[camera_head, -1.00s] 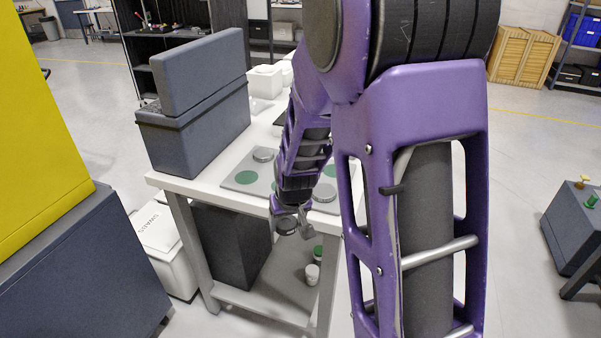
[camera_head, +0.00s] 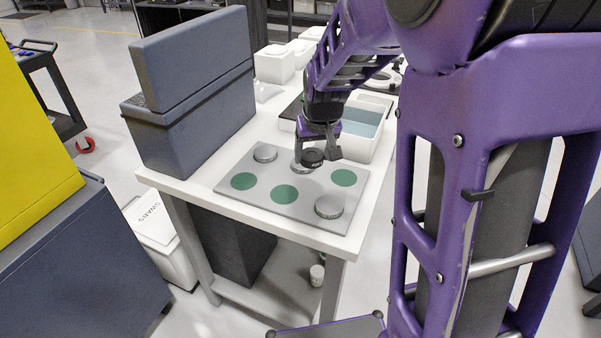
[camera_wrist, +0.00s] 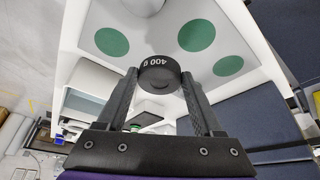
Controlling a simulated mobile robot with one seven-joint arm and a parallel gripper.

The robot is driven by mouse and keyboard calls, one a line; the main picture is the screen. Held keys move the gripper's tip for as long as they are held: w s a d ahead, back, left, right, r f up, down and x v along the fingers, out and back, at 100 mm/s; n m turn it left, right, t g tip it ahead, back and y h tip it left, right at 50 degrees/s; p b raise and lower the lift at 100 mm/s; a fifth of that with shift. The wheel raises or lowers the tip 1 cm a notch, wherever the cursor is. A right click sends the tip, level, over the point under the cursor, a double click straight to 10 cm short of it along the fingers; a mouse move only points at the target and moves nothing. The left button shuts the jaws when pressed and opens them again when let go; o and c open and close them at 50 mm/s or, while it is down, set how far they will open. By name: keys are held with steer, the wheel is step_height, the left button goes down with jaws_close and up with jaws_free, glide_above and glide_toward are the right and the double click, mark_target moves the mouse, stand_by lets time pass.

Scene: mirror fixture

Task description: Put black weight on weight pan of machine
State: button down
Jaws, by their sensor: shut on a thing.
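The black weight (camera_head: 313,157) is a short dark disc marked 400 g. My gripper (camera_head: 319,150) is shut on it and holds it over the grey board with green circles (camera_head: 300,208). In the wrist view the weight (camera_wrist: 158,76) sits between the fingertips of my gripper (camera_wrist: 159,80). On the board are a silver disc at the back left (camera_head: 265,153), one at the front right (camera_head: 329,207), and one partly hidden behind the weight. I cannot tell which part is the machine's weight pan. The exact height of the weight above the board is unclear.
A dark grey case (camera_head: 190,110) stands on the white table's left side. A white bin with a blue inside (camera_head: 362,128) stands behind the board. White boxes (camera_head: 275,66) stand farther back.

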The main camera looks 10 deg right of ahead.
mark_target(311, 192)
step_height(311, 192, down, 10)
steer(key=shift+r+b, duration=0.1)
steer(key=shift+b, duration=0.25)
steer(key=shift+c, duration=0.2)
jaws_free()
steer(key=shift+f, duration=0.2)
